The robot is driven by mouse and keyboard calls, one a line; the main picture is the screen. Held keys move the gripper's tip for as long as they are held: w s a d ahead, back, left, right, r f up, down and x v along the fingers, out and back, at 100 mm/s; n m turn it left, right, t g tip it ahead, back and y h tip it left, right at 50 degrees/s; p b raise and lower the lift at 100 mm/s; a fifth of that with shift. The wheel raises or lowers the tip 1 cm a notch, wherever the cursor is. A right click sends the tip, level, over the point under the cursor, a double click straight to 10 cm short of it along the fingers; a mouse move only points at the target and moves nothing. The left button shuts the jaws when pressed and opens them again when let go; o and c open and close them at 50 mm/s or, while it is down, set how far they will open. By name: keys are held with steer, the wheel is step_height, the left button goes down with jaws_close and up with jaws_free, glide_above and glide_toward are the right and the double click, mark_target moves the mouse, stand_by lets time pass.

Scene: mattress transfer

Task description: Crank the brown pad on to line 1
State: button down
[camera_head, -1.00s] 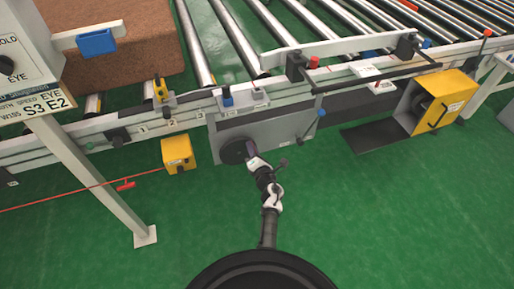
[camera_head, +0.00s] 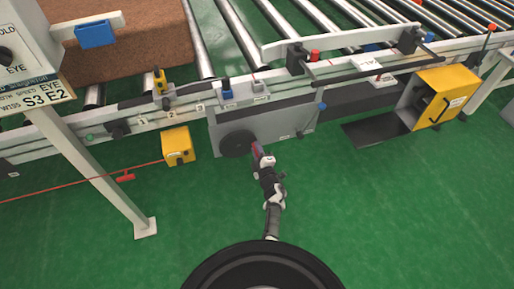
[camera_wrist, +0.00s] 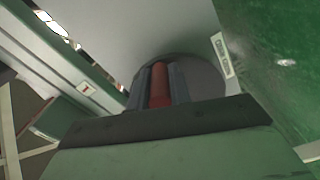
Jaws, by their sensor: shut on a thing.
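The brown pad (camera_head: 140,52) lies on the rollers at the upper left of the head view, with its left part hidden behind the control box. The rail in front of it carries the marks 1 (camera_head: 141,121), 2 and 3. The crank's dark disc (camera_head: 234,144) is on the front of a grey housing, and it also shows in the wrist view (camera_wrist: 208,78). My gripper (camera_head: 258,150) is at the right side of this disc. In the wrist view my gripper (camera_wrist: 160,82) has its two dark fingers shut on the red crank handle (camera_wrist: 159,88).
A yellow box (camera_head: 178,147) with a red pull cord stands left of the crank. A white post (camera_head: 110,180) and a control box (camera_head: 25,50) are at the left. A yellow foot-pedal guard (camera_head: 440,98) is at the right. The green floor in front is clear.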

mark_target(247, 152)
steer(key=f+m, duration=0.1)
steer(key=m, duration=0.1)
steer(key=a+f+m, duration=0.1)
steer(key=m, duration=0.2)
steer(key=a+f+m, duration=0.1)
steer(key=f+m, duration=0.1)
steer(key=shift+s+m+b, duration=0.35)
steer(key=shift+s+m, duration=0.05)
steer(key=shift+s+a+f+m, duration=0.1)
steer(key=shift+a+f+m, duration=0.15)
steer(key=shift+m, duration=0.25)
steer(key=shift+s+a+f+m, duration=0.1)
steer(key=shift+a+m, duration=0.15)
steer(key=shift+m, duration=0.25)
steer(key=c, duration=1.3)
jaws_free()
steer(key=p+v, duration=0.2)
steer(key=v, duration=1.1)
steer(key=shift+s+p, duration=0.3)
steer(key=shift+s, duration=0.15)
